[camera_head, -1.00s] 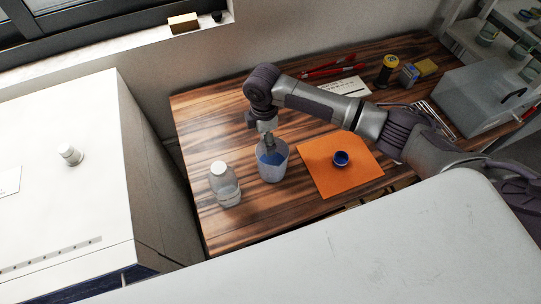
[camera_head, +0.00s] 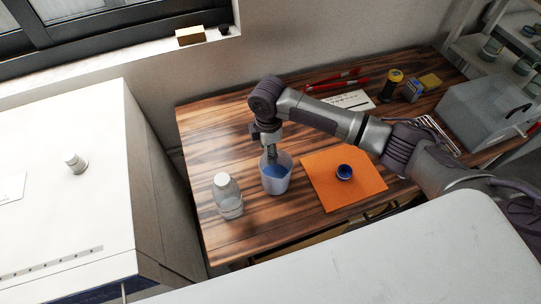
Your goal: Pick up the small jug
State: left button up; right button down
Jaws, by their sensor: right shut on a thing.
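The small jug (camera_head: 276,184) is a translucent beaker-like vessel with something blue in its upper part. It stands, or is held just over, the wooden table (camera_head: 225,150); I cannot tell which. My right gripper (camera_head: 271,155) points down at the jug's rim, with its tips partly hidden by the jug and the wrist. It is shut on the jug. My left gripper is not in view.
A clear bottle with a white cap (camera_head: 228,197) stands close to the left of the jug. The white oven (camera_head: 70,190) is at left.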

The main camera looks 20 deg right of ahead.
jog(key=shift+r, duration=0.15)
jog(key=shift+r, duration=1)
notch_tip(320, 180, up, 2)
jog(key=shift+b, duration=0.35)
jog(key=s+d+r+p, duration=0.5)
jog(key=s+d+r, duration=0.1)
jog(key=s+r, duration=0.3)
jog(key=shift+s+d+r, duration=0.25)
jog(key=shift+d+r, duration=0.15)
jog(key=shift+r, duration=0.45)
